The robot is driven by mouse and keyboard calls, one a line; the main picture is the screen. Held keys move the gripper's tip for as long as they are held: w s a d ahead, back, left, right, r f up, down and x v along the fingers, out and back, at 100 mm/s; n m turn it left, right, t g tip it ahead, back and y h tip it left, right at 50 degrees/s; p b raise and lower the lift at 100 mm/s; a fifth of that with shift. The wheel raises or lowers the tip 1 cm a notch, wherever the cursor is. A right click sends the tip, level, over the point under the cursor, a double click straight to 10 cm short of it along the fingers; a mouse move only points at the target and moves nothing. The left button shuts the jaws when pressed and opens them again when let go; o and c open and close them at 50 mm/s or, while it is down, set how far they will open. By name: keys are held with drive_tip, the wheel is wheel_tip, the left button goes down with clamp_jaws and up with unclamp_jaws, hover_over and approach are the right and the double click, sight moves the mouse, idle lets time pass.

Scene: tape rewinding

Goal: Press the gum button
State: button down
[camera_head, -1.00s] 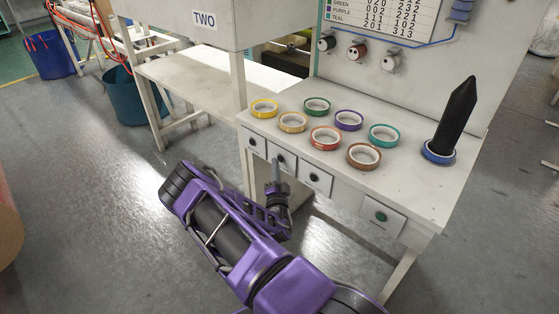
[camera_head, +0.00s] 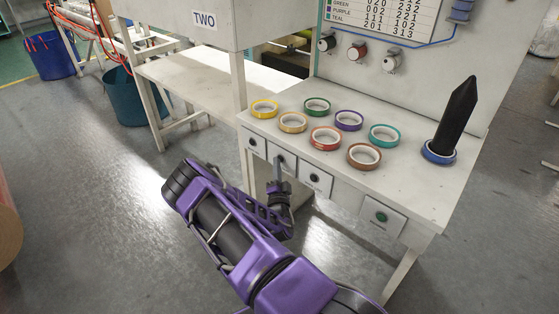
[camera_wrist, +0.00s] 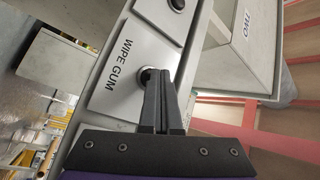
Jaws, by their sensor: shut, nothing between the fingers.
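The gum button (camera_wrist: 144,77) is a dark round button in a light ring on a white panel labelled "WIPE GUM" (camera_wrist: 112,72). In the head view its panel is the second from the left (camera_head: 290,161) on the front edge of the workstation. My gripper (camera_wrist: 160,74) is shut and empty, its fingertips right in front of the button and covering part of it. In the head view the fingertips (camera_head: 280,160) are at this panel. I cannot tell whether they touch the button or whether it is pressed in.
Similar button panels stand to the left (camera_head: 256,142) and right (camera_head: 315,178), with a green-button panel (camera_head: 381,216) farther right. Several tape rolls (camera_head: 325,138) lie on the white tabletop (camera_head: 410,190). A black pointed post (camera_head: 456,118) stands in a blue roll (camera_head: 437,154).

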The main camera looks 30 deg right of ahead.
drive_tip(key=shift+a, duration=0.1)
drive_tip(key=shift+s+a, duration=0.3)
drive_tip(key=shift+a, duration=0.35)
drive_tip(key=shift+a, duration=0.1)
drive_tip(key=a, duration=0.1)
drive_tip(key=s+a, duration=0.1)
drive_tip(key=a, duration=0.2)
drive_tip(key=shift+s+a, duration=0.25)
drive_tip(key=shift+s, duration=0.1)
idle(0.6)
